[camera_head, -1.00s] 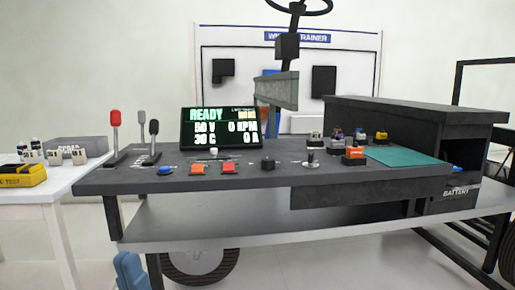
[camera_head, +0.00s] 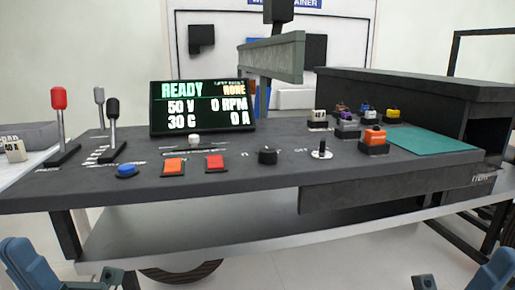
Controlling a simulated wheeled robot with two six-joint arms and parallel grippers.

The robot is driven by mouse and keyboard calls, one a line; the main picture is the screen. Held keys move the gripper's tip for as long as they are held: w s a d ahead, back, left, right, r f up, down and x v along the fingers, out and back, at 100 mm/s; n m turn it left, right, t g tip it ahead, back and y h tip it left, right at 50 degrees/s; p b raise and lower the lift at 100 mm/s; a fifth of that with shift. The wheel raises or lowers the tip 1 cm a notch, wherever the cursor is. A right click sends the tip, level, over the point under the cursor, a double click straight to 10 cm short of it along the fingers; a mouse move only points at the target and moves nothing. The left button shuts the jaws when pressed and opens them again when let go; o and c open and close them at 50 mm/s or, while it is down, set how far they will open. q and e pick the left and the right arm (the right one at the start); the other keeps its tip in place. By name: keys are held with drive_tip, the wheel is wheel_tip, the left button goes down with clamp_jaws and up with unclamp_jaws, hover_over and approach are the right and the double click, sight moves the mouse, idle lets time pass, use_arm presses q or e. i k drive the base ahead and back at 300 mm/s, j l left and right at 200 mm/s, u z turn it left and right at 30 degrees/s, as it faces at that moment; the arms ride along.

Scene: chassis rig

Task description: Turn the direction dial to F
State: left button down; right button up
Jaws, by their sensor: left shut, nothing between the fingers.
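The direction dial looks to be the round black knob (camera_head: 267,155) on the front part of the dark console top (camera_head: 225,185). Small pale marks beside it are too small to read surely, and I cannot tell its pointer's direction. My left gripper (camera_head: 112,275) is at the lower left edge, shut and empty, below the console's front and well apart from the dial. My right gripper (camera_head: 425,283) shows only partly at the bottom right edge, also apart from the dial; its jaws cannot be made out.
Left of the dial are orange (camera_head: 174,166) and red (camera_head: 216,163) buttons and a blue button (camera_head: 126,170). A small toggle switch (camera_head: 321,150) stands to its right. Upright levers (camera_head: 59,105) stand far left. A display (camera_head: 203,104) reads READY. A green mat (camera_head: 432,141) lies right.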

sight(267, 156)
drive_tip(key=k+l+z, duration=0.2)
drive_tip(key=l, duration=0.15)
drive_tip(key=k+l+z, duration=0.15)
drive_tip(key=l, duration=0.25)
drive_tip(key=k+l+z, duration=0.2)
drive_tip(key=l, duration=0.2)
drive_tip(key=i+j, duration=0.05)
drive_tip(key=i, duration=0.05)
